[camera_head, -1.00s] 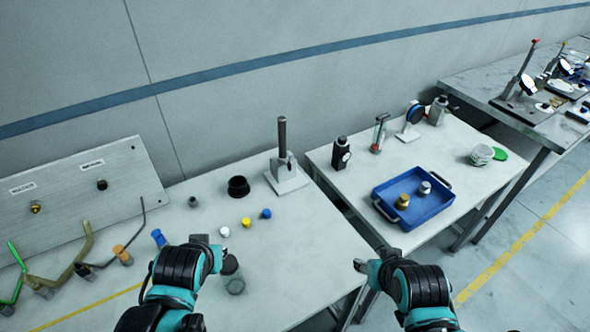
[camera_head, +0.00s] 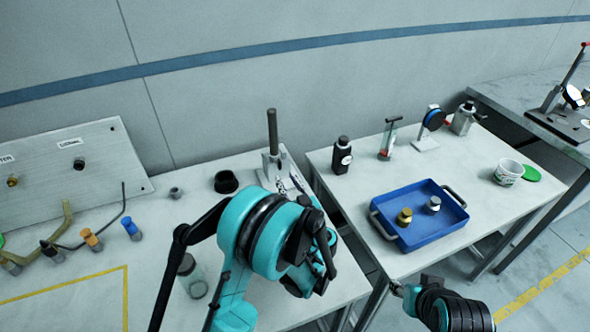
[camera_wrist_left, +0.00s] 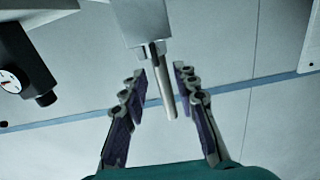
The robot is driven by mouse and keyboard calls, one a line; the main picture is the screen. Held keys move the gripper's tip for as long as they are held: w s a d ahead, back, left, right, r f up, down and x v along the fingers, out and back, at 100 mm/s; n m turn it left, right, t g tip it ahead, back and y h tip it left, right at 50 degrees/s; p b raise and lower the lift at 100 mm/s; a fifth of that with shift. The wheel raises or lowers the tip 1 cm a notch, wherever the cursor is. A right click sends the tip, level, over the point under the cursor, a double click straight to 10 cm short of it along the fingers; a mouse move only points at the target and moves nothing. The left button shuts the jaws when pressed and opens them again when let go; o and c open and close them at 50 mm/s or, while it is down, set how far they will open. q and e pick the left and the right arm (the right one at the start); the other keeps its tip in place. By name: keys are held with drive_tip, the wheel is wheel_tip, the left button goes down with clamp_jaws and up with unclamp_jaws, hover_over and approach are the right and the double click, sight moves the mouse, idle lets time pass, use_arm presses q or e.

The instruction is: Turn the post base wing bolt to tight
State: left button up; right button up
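The post base (camera_head: 284,158) stands at the back right of the left table, with a dark upright post (camera_head: 272,130) in it. My left gripper (camera_head: 290,186) is just in front of it, largely hidden behind my wrist. The left wrist view shows the gripper (camera_wrist_left: 160,76) open, its fingers apart and nothing gripped. My right gripper (camera_head: 398,289) is low, off the tables.
A black ring (camera_head: 226,182) stands left of the base, and a jar (camera_head: 192,277) is nearer, beside my left arm. A blue tray (camera_head: 432,230) with two small parts and a black gauge bottle (camera_head: 342,157) are on the right table. A gap separates the tables.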

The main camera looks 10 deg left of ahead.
sight(280, 165)
use_arm(q)
drive_tip(key=b+x, duration=0.1)
drive_tip(key=x, duration=0.2)
drive_tip(key=b+x, duration=0.1)
drive_tip(key=x, duration=0.3)
drive_tip(key=shift+w+d+f, duration=0.1)
drive_tip(key=shift+w+d, duration=0.05)
drive_tip(key=shift+w, duration=0.3)
clamp_jaws()
